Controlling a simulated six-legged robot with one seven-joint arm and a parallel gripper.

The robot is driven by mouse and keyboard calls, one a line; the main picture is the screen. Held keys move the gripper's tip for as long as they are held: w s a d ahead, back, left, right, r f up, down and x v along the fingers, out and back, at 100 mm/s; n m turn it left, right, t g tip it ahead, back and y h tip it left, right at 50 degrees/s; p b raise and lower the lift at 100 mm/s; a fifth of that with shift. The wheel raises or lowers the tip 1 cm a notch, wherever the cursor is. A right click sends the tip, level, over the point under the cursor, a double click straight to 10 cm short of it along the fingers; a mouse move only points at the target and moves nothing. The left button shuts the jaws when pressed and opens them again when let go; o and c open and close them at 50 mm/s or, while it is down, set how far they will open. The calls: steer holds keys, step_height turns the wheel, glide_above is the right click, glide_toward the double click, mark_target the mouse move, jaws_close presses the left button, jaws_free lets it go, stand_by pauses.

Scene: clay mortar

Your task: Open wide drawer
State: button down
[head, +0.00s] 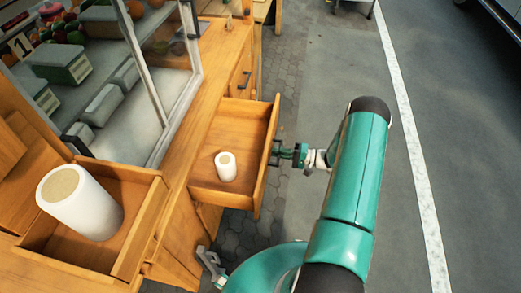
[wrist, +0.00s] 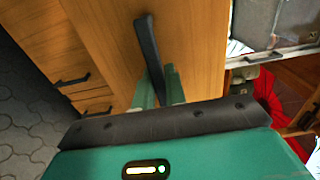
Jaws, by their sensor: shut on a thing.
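The wide wooden drawer (head: 267,165) is pulled out from the counter in the head view, with a small white roll (head: 226,167) standing inside. Its front also fills the middle of the wrist view (wrist: 200,45). My gripper (head: 277,152) is at the outer side of the drawer front, shut on the black handle (wrist: 147,45). In the wrist view my gripper's green fingers (wrist: 159,88) are around the lower part of the handle. In the head view the handle is mostly hidden by the fingers.
A glass display case (head: 150,60) stands on the counter (head: 205,95). Closed drawers with black handles show in the wrist view (wrist: 70,65). Paved floor (head: 320,90) to the right is clear.

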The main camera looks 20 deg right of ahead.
steer(key=shift+v, duration=2.8)
steer(key=shift+w, duration=0.15)
steer(key=c, duration=1.4)
jaws_free()
steer(key=shift+c, duration=0.2)
steer(key=v, duration=1.3)
steer(key=shift+s+d, duration=0.3)
steer(key=shift+s+d, duration=0.1)
steer(key=shift+d, duration=0.05)
